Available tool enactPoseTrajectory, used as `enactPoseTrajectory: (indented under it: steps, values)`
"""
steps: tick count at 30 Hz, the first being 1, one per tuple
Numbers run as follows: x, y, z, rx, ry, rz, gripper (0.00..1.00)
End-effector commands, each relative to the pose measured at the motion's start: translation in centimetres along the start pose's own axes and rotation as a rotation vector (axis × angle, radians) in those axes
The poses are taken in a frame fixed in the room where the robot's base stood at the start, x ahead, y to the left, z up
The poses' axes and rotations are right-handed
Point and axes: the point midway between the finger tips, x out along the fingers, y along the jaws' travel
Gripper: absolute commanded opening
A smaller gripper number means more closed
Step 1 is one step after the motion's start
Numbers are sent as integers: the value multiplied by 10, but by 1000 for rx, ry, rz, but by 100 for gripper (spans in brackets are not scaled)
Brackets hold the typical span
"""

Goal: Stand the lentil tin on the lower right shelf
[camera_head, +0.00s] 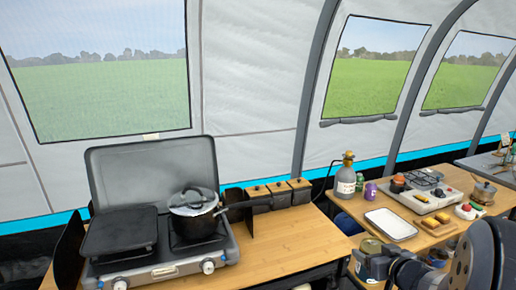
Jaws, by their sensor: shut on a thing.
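My gripper (372,262) is at the lower right, in front of the right-hand table. It is shut on a round tin with an olive-coloured top (371,245), which I take to be the lentil tin. No label can be read, and the gripper hides its lower part. The tin appears roughly upright. I cannot make out the lower right shelf; the area under the tables is dark and partly covered by my arm.
A camp stove (160,235) with a lidded pot (194,212) stands on the left wooden table (290,240). The right wooden table (375,208) holds a white tray (391,224), a gas bottle (346,182), a green can (360,182), a purple can (370,191) and a hob (424,190).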

Motion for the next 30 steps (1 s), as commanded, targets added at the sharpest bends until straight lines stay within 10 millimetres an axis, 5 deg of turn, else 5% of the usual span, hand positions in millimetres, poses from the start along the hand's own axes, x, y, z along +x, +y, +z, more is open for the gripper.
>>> enactPoseTrajectory:
  steps: [17, 30]
  values:
    - [45, -74, 31, -9, -2, -33, 29]
    - [68, -132, 90, 20, -7, 45, 29]
